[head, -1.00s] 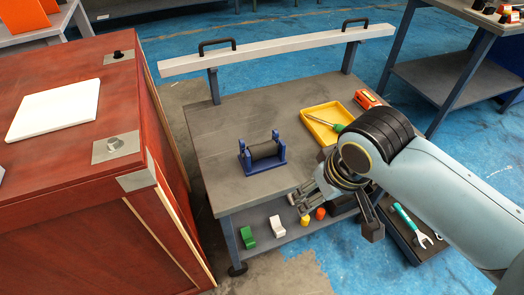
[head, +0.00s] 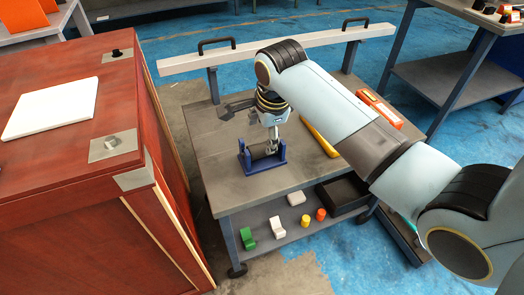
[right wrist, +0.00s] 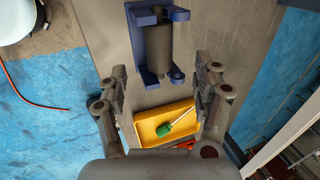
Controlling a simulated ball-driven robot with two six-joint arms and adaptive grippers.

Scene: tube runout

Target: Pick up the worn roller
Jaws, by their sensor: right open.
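The worn roller (head: 264,151) is a dark grey cylinder lying in a blue stand (head: 246,161) on the grey workbench. My right gripper (head: 271,140) is just above the roller in the head view and hides part of it. In the right wrist view the roller (right wrist: 158,50) and its blue stand (right wrist: 140,45) show ahead, between the lines of the two spread fingers. The right gripper (right wrist: 161,70) is open and empty. I cannot tell the exact gap between the fingers and the roller. My left gripper is not in view.
A yellow tray (head: 321,137) lies right of the stand, partly behind my arm. It holds a green-handled tool (right wrist: 178,125). An orange-red box (head: 384,112) is farther right. A light rail (head: 185,64) with black handles runs along the back. A red-brown cabinet (head: 60,160) stands left.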

